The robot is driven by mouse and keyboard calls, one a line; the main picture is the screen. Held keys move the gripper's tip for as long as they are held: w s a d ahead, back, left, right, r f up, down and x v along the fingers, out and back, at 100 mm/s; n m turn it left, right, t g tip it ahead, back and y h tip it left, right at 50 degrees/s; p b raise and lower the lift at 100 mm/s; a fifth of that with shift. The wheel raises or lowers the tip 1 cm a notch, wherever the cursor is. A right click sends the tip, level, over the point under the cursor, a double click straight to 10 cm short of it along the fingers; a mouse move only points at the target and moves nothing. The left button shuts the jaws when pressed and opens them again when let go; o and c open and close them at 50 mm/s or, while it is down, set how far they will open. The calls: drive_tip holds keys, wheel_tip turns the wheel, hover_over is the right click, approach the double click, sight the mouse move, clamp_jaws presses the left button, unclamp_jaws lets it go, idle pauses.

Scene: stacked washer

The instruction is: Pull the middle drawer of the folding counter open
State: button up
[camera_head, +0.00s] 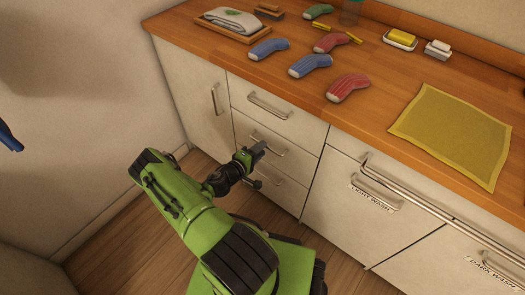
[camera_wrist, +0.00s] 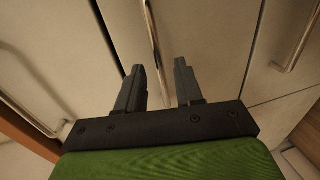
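The middle drawer (camera_head: 290,163) is a pale front in the stack of three under the wooden counter. Its metal bar handle (camera_head: 277,150) is partly hidden by my gripper (camera_head: 254,155). In the wrist view my gripper (camera_wrist: 159,72) is open, with its two dark fingers apart. The middle drawer's handle (camera_wrist: 151,30) runs lengthwise into the space between the fingertips there. I cannot tell whether a finger touches it. The middle drawer looks closed, flush with its neighbours.
The top drawer handle (camera_head: 270,106) is above and the bottom drawer (camera_head: 290,194) below. A cabinet door (camera_head: 195,95) is at left, the light wash front (camera_head: 350,195) at right. Socks, a tray (camera_head: 230,28) and a yellow cloth (camera_head: 452,135) lie on the counter.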

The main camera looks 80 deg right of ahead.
drive_tip(key=shift+x, duration=1.05)
clamp_jaws()
idle(0.6)
